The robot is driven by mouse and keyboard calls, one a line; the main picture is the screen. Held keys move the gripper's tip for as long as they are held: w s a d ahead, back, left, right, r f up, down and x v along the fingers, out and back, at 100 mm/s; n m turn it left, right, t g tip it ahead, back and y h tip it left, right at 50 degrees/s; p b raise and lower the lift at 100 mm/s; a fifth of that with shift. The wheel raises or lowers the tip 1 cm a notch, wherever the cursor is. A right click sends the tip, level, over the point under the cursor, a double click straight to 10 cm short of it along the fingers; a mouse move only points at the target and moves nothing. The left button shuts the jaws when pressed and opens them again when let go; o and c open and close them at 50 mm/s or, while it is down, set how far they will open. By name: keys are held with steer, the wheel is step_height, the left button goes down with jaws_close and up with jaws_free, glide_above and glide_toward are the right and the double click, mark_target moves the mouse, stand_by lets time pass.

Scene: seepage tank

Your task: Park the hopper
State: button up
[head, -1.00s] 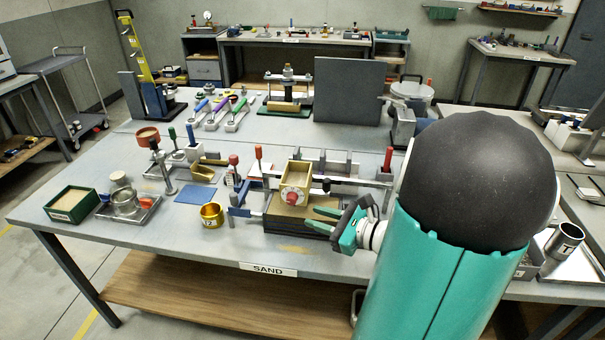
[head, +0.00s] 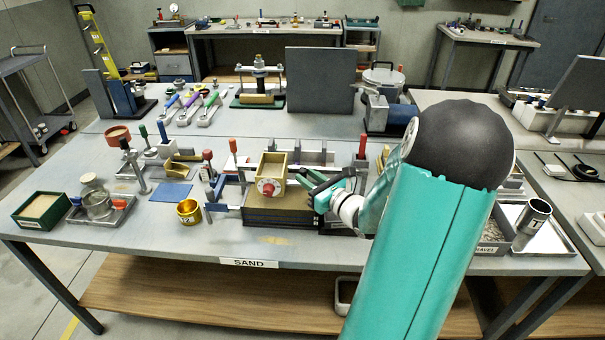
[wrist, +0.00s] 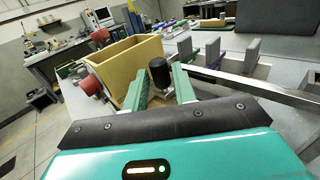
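The hopper (head: 270,172) is a yellow open-topped box with a red knob on its front. It sits on a bar above a dark stacked base at the middle of the sand bench. In the wrist view the hopper (wrist: 125,65) is just left of my gripper. A black upright knob (wrist: 160,74) stands beside the hopper's right side. My gripper (head: 317,187) has its green fingers apart, just right of the hopper. In the wrist view the fingers of my gripper (wrist: 162,78) stand on either side of the black knob, with little room. Firm contact is not visible.
A metal rail (wrist: 255,88) runs to the right of the knob, with grey upright blocks near it. Red-topped posts (head: 362,147) flank the hopper. A brass cup (head: 189,212) and blue pad (head: 171,193) lie left. The bench's front strip is clear.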

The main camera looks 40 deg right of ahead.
steer(key=shift+w+d, duration=0.1)
steer(key=shift+w, duration=1.3)
jaws_close()
steer(key=s+d, duration=1.5)
steer(key=s, duration=0.2)
